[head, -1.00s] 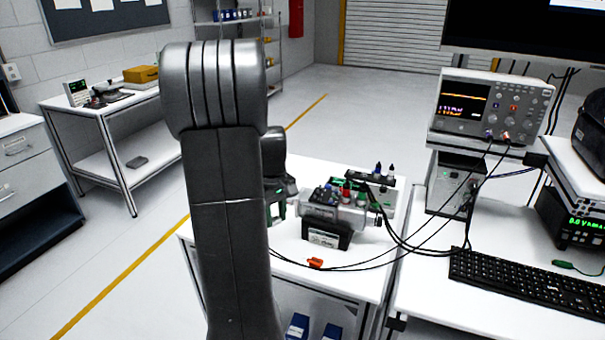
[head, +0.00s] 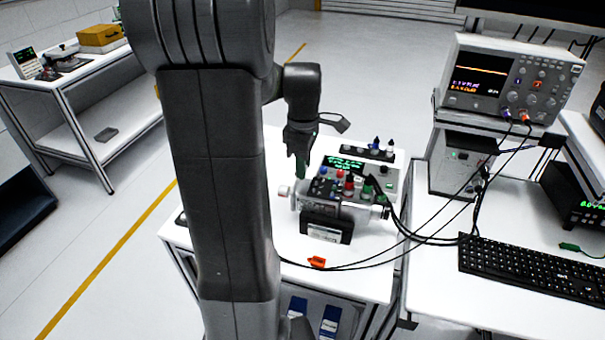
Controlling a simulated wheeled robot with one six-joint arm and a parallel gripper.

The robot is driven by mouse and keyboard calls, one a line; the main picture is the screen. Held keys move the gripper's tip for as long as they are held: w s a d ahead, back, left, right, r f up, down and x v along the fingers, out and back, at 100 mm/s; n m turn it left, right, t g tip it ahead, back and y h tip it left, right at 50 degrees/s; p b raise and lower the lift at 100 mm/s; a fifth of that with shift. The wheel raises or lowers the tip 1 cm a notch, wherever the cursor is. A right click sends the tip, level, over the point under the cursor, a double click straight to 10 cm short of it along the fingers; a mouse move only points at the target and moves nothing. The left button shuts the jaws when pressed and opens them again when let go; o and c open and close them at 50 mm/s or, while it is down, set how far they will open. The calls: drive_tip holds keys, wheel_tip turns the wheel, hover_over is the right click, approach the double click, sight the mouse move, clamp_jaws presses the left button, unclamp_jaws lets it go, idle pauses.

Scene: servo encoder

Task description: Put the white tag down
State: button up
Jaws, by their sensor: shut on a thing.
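My gripper (head: 300,168) points down at the back left of the servo unit (head: 345,190) on the white table. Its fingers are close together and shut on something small. I cannot make out the white tag between them; it is hidden or too small to tell. The servo unit is a grey cylinder on a black stand (head: 326,224) with a white label on its front. Its left end (head: 284,191) is pale and lies just below and left of the fingers. I cannot tell whether the fingers touch the unit.
A control box (head: 352,163) with a green display and coloured knobs stands behind the unit. Black cables (head: 408,232) run right to an oscilloscope (head: 510,85). An orange clip (head: 316,262) lies in front. The table's front right is mostly clear. A keyboard (head: 530,272) lies on the right bench.

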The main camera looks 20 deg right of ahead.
drive_tip(key=shift+f, duration=1.95)
drive_tip(key=shift+f, duration=0.15)
drive_tip(key=o, duration=0.9)
wheel_tip(320, 180, up, 12)
drive_tip(key=shift+r, duration=0.2)
